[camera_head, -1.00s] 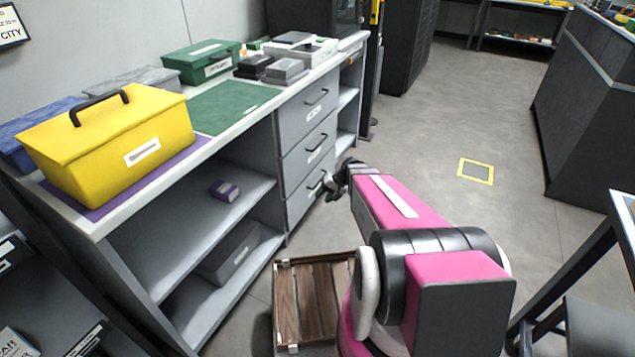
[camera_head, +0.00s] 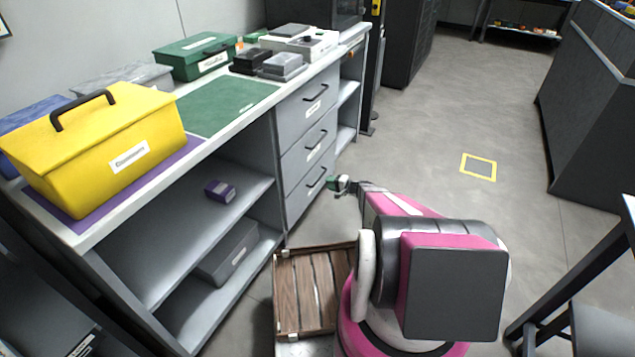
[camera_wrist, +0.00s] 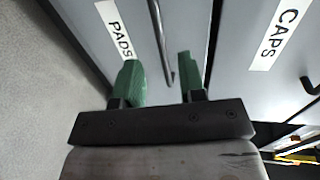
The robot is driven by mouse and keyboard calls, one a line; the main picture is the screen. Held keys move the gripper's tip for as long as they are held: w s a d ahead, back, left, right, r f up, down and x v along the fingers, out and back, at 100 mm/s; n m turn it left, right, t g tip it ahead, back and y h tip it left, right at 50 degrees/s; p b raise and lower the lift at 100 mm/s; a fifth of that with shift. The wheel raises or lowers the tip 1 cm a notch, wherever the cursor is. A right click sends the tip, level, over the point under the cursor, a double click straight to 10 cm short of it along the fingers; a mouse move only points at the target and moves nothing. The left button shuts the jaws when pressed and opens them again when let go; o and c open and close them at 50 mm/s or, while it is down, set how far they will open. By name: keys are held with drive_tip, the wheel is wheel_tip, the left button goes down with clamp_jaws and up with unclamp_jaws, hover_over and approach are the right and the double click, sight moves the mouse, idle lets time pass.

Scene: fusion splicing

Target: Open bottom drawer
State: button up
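The bottom drawer (camera_head: 304,193) is the lowest of three grey drawers under the counter. Its front looks flush with the cabinet. Its dark bar handle (camera_head: 317,178) is free in the head view. In the wrist view the drawer front (camera_wrist: 90,40) bears a "PADS" label, and the handle (camera_wrist: 160,40) runs down the picture. My gripper (camera_head: 336,184) is just right of the handle in the head view. In the wrist view my gripper (camera_wrist: 162,80) is open, its two green fingers apart, with the handle's end showing between them. I cannot tell whether they touch it.
The middle drawer (camera_wrist: 255,70) with a "CAPS" label lies beside it in the wrist view. A slatted wooden tray (camera_head: 312,290) sits close by my arm. The yellow box (camera_head: 90,150) stands on the counter (camera_head: 215,140). The floor (camera_head: 430,130) to the right is open.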

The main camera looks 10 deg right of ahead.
sight(318, 180)
drive_tip(key=x, duration=0.7)
drive_tip(key=shift+w+a, duration=0.15)
drive_tip(key=shift+a, duration=0.05)
clamp_jaws()
